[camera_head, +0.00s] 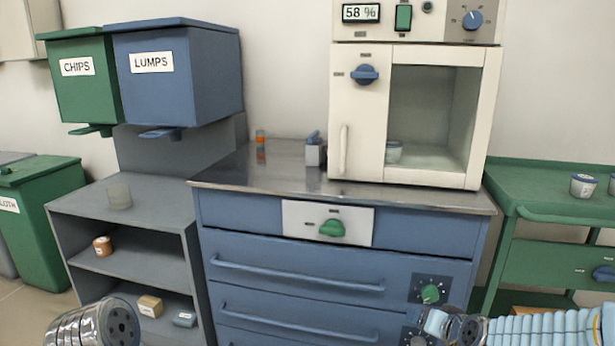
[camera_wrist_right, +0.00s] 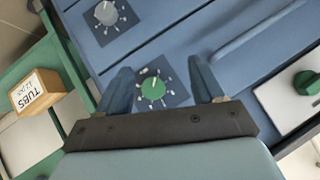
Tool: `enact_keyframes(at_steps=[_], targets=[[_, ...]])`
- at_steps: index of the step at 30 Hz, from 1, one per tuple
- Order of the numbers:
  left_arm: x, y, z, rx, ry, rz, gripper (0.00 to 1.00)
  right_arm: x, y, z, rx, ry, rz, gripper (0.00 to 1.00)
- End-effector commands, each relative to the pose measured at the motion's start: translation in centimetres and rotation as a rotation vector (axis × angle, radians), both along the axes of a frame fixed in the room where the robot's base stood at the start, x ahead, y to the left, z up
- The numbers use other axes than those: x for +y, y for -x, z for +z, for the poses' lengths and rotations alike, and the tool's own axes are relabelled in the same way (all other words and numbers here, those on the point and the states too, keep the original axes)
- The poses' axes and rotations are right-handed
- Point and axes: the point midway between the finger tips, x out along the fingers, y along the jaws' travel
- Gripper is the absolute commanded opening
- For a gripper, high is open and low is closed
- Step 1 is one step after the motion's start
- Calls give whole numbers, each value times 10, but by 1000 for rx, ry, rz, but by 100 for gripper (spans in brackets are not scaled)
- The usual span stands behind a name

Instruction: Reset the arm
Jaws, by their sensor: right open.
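My right gripper (camera_wrist_right: 162,78) is open and empty in the right wrist view. Its two blue fingers stand on either side of a green dial (camera_wrist_right: 153,87) on the blue drawer cabinet; whether they touch the panel cannot be told. The same green dial (camera_head: 430,293) shows in the head view on the cabinet's right side, just above my right arm, which comes in from the lower right. Part of my left arm shows at the lower left, a ribbed metal link with a dark round face; its gripper fingers are not in view.
A white furnace (camera_head: 415,115) with its door closed stands on the metal-topped cabinet (camera_head: 290,180). A green cart (camera_head: 545,190) is at right. Grey shelves (camera_head: 90,220) with small containers and the CHIPS (camera_head: 75,90) and LUMPS (camera_head: 180,85) bins are at left. A grey dial (camera_wrist_right: 105,12) neighbours the green dial.

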Motion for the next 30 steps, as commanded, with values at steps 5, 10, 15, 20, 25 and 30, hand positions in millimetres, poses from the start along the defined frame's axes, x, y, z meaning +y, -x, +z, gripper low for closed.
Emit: enact_keyframes(at_steps=[5,10,15,20,25,30], targets=[[-1,0,2,0,1,-1,98,69,56,-138,275,-57,129,67],[-1,0,3,0,1,-1,98,123,143,-232,521,-77,250,67],[-1,0,3,1,1,-2,98,150,219,-279,692,-77,335,67],[-1,0,4,1,2,-3,98,157,249,-293,755,-73,367,67],[-1,0,3,1,2,-3,98,157,251,-294,759,-72,369,67],[-1,0,3,1,2,-3,98,157,250,-294,758,-73,368,67]])
